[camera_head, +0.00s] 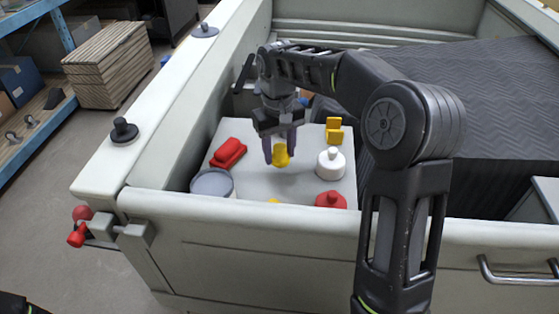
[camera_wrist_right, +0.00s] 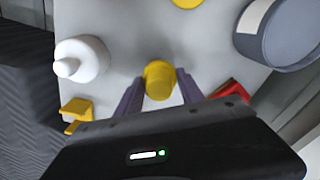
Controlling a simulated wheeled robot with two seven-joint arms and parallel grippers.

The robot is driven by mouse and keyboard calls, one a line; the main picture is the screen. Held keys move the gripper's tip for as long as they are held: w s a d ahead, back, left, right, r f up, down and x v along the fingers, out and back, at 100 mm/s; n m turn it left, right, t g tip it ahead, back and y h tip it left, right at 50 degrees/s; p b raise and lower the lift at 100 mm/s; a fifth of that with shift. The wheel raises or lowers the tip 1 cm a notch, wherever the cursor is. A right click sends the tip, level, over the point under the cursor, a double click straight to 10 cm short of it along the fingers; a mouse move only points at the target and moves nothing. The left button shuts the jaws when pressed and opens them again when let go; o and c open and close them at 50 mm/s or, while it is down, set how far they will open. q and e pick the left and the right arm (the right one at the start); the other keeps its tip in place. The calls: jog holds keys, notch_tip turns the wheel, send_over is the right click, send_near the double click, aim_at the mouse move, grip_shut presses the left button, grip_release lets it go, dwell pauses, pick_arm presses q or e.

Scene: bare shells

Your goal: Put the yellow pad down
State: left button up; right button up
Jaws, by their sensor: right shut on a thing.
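The yellow pad (camera_head: 281,155) is held between the fingers of my right gripper (camera_head: 281,150), above the pale board (camera_head: 308,186) inside the shell. In the right wrist view the yellow pad (camera_wrist_right: 159,80) sits between the two purple-grey fingertips of my right gripper (camera_wrist_right: 160,88). The gripper is shut on it. Whether its underside touches the board cannot be told. My left gripper is not in view; only a dark piece shows at the lower left corner of the head view.
Around the pad stand a red block (camera_head: 228,153), a grey tub (camera_head: 212,184), a white bottle (camera_head: 330,164), a yellow block (camera_head: 334,131) and a red item (camera_head: 330,200). Another yellow thing (camera_wrist_right: 187,3) lies near the front wall (camera_head: 250,209). Some board between them is bare.

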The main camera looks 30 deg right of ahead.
aim_at(279, 161)
notch_tip(279, 161, down, 3)
jog(key=shift+f, duration=0.3)
jog(key=shift+f, duration=0.15)
jog(key=o, duration=1.2)
